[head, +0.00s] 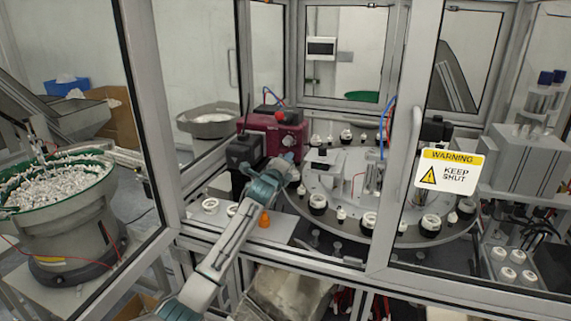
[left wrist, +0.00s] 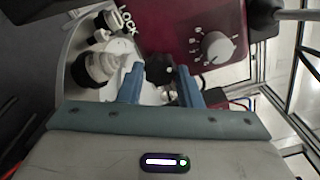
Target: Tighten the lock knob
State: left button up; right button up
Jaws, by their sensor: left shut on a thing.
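The black lock knob (left wrist: 160,69) shows in the left wrist view between the two blue fingers of my left gripper (left wrist: 162,88). The fingers are shut on it. In the head view my left gripper (head: 284,168) reaches in through the open front of the cell, just below the red control box (head: 272,130). There the gripper hides the knob. My right gripper is not in view.
The round table (head: 330,180) with several white and black parts is right of my gripper. The red box's dial (left wrist: 217,46) is close to the fingers. An orange cone-shaped part (head: 264,219) stands near my forearm. A framed door with a warning sign (head: 450,172) is at the right.

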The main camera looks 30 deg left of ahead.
pick_arm(q)
jog(key=o, duration=0.7)
jog(key=shift+f, duration=0.25)
jog(key=shift+o, duration=1.3)
jog(key=shift+d+r, duration=0.1)
jog(key=shift+r, duration=0.05)
jog(key=b+v, duration=0.5)
jog(key=v, duration=0.6)
